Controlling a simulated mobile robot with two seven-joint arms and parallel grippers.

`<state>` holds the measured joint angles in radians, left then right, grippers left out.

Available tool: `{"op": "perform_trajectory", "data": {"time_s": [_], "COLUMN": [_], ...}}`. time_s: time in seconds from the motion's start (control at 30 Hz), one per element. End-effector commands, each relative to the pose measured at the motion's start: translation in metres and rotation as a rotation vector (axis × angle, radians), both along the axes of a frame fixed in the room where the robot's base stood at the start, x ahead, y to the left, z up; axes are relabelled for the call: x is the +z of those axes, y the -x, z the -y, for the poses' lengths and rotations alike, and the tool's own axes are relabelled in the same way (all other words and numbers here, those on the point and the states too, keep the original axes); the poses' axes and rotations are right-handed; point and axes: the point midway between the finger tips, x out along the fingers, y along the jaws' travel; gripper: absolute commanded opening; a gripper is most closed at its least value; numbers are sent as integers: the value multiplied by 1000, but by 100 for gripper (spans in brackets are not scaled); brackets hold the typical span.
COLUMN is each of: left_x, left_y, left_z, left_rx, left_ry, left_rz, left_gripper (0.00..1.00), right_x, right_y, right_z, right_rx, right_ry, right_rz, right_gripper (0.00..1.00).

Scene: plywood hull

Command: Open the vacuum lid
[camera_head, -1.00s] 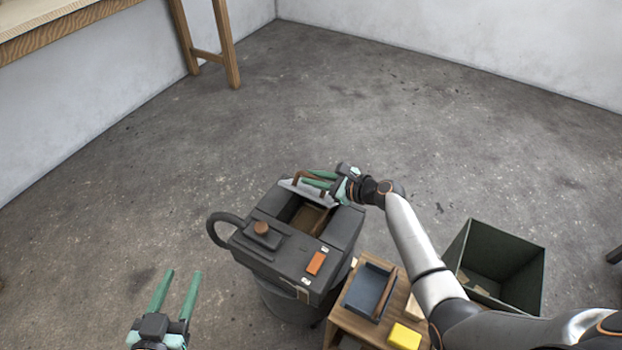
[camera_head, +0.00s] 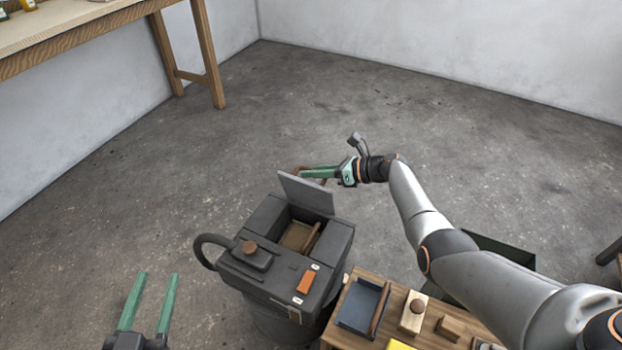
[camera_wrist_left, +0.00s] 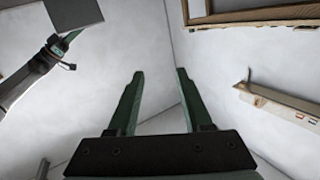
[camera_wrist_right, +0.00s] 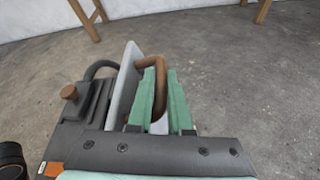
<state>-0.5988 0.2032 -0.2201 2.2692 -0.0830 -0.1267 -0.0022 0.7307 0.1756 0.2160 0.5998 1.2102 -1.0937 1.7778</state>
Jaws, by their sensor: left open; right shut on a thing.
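The dark grey vacuum (camera_head: 285,262) stands in the lower middle of the head view. Its grey lid (camera_head: 306,193) is tilted up near upright at the back of an opening, where a brown interior shows. My right gripper (camera_head: 304,172) is behind the lid. The right wrist view shows it shut on the lid's brown handle (camera_wrist_right: 157,92), with the lid (camera_wrist_right: 125,80) just left of the fingers. My left gripper (camera_head: 148,287) is open and empty, left of the vacuum and apart from it; its fingers also show in the left wrist view (camera_wrist_left: 160,85).
A small wooden table (camera_head: 434,336) right of the vacuum bears a blue-grey tray (camera_head: 358,305), wooden blocks and a yellow item. A dark green bin (camera_head: 500,250) stands behind my right arm. A wooden workbench (camera_head: 90,38) is at the back left. The floor behind the vacuum is clear.

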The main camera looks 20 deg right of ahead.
Motion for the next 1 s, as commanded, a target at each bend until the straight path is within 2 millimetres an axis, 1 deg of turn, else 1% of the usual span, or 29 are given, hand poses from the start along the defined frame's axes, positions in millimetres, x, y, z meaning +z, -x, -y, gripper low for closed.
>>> {"op": "perform_trajectory", "data": {"time_s": [0.1,0.23,0.37,0.67,0.7,0.77,0.8,1.0], "left_x": [16,25,29,29,29,29,29,29], "left_y": [-2,-2,-2,-2,-2,-2,-2,-2], "left_z": [1,1,1,1,1,1,1,1], "left_rx": [-7,-11,-13,-13,-13,-13,-13,-13], "left_ry": [-1,0,0,0,0,0,0,0], "left_rz": [68,105,119,120,120,120,120,119], "left_gripper": [50,50,50,50,50,50,50,50], "right_x": [-1,-1,-1,-1,-1,-1,-1,-1], "right_y": [-3,-4,-5,-4,-4,-4,-4,-4], "right_z": [3,4,4,4,4,4,4,4], "right_rx": [0,1,1,1,1,1,1,1], "right_ry": [2,3,3,5,5,5,5,4], "right_rz": [2,2,2,2,2,2,2,2], "right_gripper": [0,0,0,0,22,28,30,30]}}
